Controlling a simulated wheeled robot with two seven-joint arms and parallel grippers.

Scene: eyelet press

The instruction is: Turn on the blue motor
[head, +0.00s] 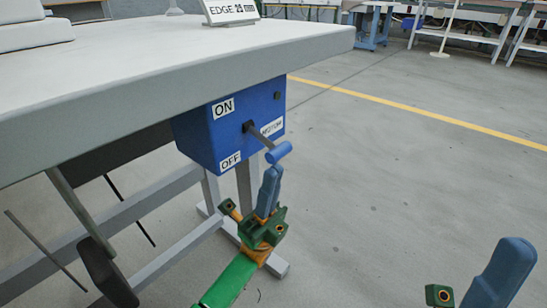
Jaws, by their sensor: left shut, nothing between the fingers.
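The blue motor box (205,140) hangs under the edge of the white table, with an ON label at its upper left and an OFF label at its lower left. My right gripper (510,262) shows only in part at the lower right corner, away from the box.
The white table (180,60) overhangs the box, and its thick front edge runs across the upper left. Grey table legs (170,225) and a dark pedal-like part (107,275) stand below. An EDGE sign (232,10) is on top. The floor at right is open.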

